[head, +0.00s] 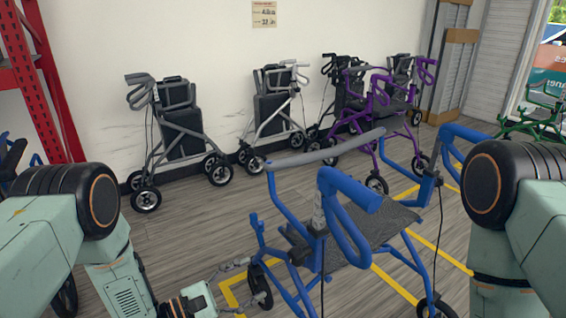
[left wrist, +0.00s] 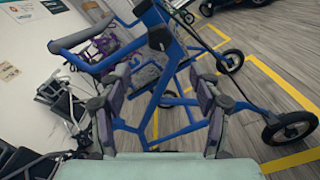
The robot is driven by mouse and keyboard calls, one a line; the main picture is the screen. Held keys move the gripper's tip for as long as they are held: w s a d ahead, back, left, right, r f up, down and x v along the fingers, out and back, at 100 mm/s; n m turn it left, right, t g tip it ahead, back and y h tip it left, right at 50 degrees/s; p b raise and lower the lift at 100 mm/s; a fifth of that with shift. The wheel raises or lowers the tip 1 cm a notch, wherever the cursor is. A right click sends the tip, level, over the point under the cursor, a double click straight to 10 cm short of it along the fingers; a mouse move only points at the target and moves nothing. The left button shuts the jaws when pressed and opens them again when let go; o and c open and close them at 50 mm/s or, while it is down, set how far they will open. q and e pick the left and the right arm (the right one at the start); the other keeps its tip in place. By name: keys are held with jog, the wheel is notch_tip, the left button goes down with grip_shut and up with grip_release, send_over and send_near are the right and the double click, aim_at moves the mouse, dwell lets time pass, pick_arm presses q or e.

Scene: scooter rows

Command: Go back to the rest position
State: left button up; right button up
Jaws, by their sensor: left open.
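My left gripper (head: 243,286) reaches in low from the left in the head view, beside the front wheel of a blue rollator (head: 350,228). Its fingers are apart, and in the left wrist view the open gripper (left wrist: 155,105) has nothing clamped between its pads. The blue rollator's frame (left wrist: 140,37) stands just beyond the fingers there. I cannot tell whether a finger touches it. My right arm shows at the right edge of the head view, bent, with its gripper out of view.
Grey (head: 178,120), silver (head: 272,112) and purple (head: 375,115) rollators stand by the white wall. A red rack (head: 48,95) is at the far left. A green rollator (head: 540,115) is at the right. Yellow floor lines (head: 395,280) surround the blue one. Wooden floor lies clear at mid-left.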

pick_arm(q)
jog(key=s+a+f+m+g+y, duration=0.2)
jog(key=s+a+f+m+y, duration=0.1)
jog(key=s+f+m+y, duration=0.25)
jog(key=s+a+f+m+g+y, duration=0.1)
jog(key=s+a+f+m+y, duration=0.3)
jog(key=f+m, duration=0.3)
jog(key=s+a+r+m+g+y+p, duration=0.2)
jog(key=s+g, duration=0.1)
jog(key=s, duration=0.8)
jog(key=s+a+r+m+g+y+p, duration=0.2)
jog(key=s+a+m+g+y, duration=0.1)
jog(key=s, duration=0.9)
jog(key=shift+s+a+r+g, duration=0.15)
jog(key=shift+r+g, duration=0.2)
jog(key=shift+g, duration=0.45)
